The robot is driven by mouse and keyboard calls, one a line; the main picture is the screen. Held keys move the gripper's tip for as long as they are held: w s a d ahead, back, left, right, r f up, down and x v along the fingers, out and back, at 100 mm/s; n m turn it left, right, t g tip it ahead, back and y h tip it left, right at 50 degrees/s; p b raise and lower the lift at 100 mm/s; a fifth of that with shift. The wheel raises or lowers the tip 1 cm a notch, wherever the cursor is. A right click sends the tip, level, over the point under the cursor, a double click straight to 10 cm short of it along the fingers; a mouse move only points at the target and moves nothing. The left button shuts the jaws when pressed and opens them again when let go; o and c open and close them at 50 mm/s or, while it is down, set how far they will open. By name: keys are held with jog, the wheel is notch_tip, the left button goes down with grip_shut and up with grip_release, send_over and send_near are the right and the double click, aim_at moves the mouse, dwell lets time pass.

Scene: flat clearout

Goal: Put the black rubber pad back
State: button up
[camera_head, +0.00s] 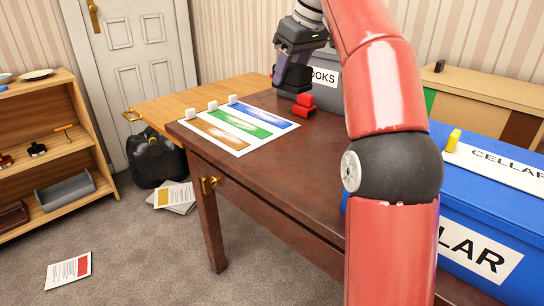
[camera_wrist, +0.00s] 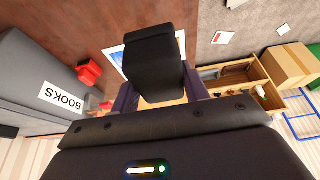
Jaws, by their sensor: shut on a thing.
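My gripper (camera_wrist: 160,90) is shut on a black block-like thing (camera_wrist: 154,62), which appears to be the black rubber pad. In the head view my gripper (camera_head: 292,70) is over the far part of the dark brown table (camera_head: 240,165), left of the grey BOOKS box (camera_head: 326,82). The held pad (camera_head: 293,79) shows there as a dark shape below the fingers. I cannot tell whether it touches the table. Its lower side is hidden.
A red object (camera_head: 305,104) stands close to the right of my gripper. A striped sheet (camera_head: 240,128) with small white blocks lies on the table. A blue CELLAR box (camera_head: 470,215) is at right. A wooden shelf (camera_head: 75,145) stands at left. Papers (camera_head: 68,270) lie on the floor.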

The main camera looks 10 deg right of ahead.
notch_tip(320, 180, down, 19)
jog(key=b, duration=0.6)
jog(key=shift+s+f, duration=0.15)
jog(key=shift+f, duration=0.05)
jog(key=shift+f, duration=0.25)
jog(key=o, duration=1.1)
jog(key=shift+r, duration=0.1)
jog(key=shift+c, duration=0.2)
